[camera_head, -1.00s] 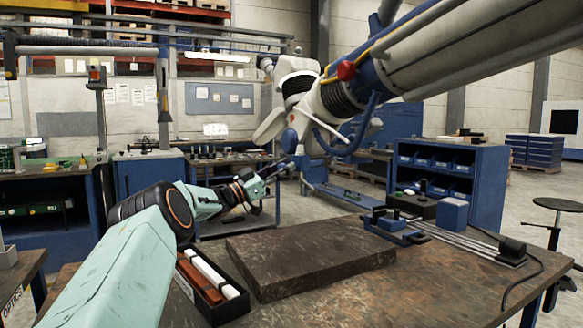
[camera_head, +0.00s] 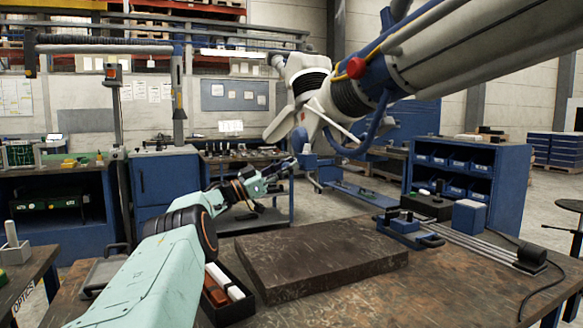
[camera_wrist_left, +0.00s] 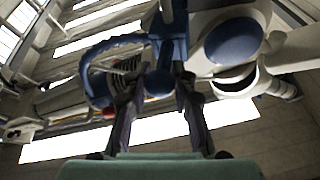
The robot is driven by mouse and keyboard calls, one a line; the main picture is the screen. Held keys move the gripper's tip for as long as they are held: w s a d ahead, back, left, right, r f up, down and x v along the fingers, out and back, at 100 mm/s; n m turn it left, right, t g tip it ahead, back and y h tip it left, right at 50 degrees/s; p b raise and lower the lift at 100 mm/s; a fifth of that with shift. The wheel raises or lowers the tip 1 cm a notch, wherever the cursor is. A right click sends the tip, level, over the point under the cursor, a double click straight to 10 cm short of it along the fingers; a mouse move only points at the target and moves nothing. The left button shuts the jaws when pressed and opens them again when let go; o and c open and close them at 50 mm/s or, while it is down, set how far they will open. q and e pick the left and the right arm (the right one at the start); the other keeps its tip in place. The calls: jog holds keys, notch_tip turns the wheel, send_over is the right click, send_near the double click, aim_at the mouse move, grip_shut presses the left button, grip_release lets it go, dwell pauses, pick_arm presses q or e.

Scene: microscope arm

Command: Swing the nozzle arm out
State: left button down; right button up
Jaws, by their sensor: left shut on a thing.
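The nozzle arm (camera_head: 480,45) is a big pale-grey arm with blue joints and a red knob (camera_head: 356,67). It reaches in from the upper right, and its white lower end (camera_head: 285,122) hangs beyond the workbench. My left gripper (camera_head: 294,163) is at this lower end, by a small blue part. In the left wrist view, the fingers (camera_wrist_left: 160,88) are shut on a blue bar (camera_wrist_left: 160,50) of the arm, with a curved blue tube (camera_wrist_left: 88,72) beside it. The exact contact is dark. My right gripper is not in view.
The workbench (camera_head: 400,290) in front carries a dark stone slab (camera_head: 320,264), a box of bars (camera_head: 232,305), a blue fixture (camera_head: 407,231) and a cabled black block (camera_head: 531,257). A blue bin cabinet (camera_head: 510,190) stands behind. Open floor lies at the right.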

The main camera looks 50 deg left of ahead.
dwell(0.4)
pick_arm(q)
jog(key=c, duration=1.1)
grip_release()
jog(key=shift+s, duration=0.1)
jog(key=shift+c, duration=0.2)
jog(key=shift+o, duration=0.4)
jog(key=v, duration=1.1)
jog(key=shift+s+f, duration=0.2)
jog(key=shift+s, duration=0.15)
jog(key=shift+a, duration=0.15)
